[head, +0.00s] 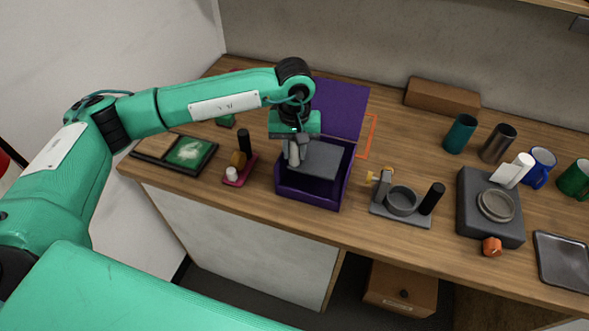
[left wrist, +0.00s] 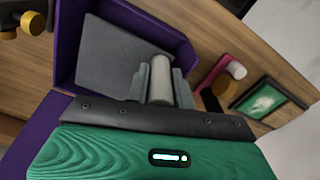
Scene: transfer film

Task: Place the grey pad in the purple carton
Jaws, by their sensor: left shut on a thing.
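The purple carton (head: 308,194) stands on the counter with its lid (head: 341,108) raised at the back. The flat grey pad (head: 318,160) is over the carton's opening, within its walls as seen from the head; I cannot tell whether it touches the bottom. My left gripper (head: 293,158) reaches down from above, shut on the pad's pale rounded grip. In the left wrist view the fingers (left wrist: 161,84) close around that grip, with the pad (left wrist: 118,58) beyond and the purple carton wall (left wrist: 66,42) around it. My right gripper is not in view.
Left of the carton are a red stand (head: 240,172) with a black handle and a framed green picture (head: 190,152). To the right are a grey holder with a ring (head: 401,202), a dark grey device (head: 490,218), several cups and a brown box (head: 442,97).

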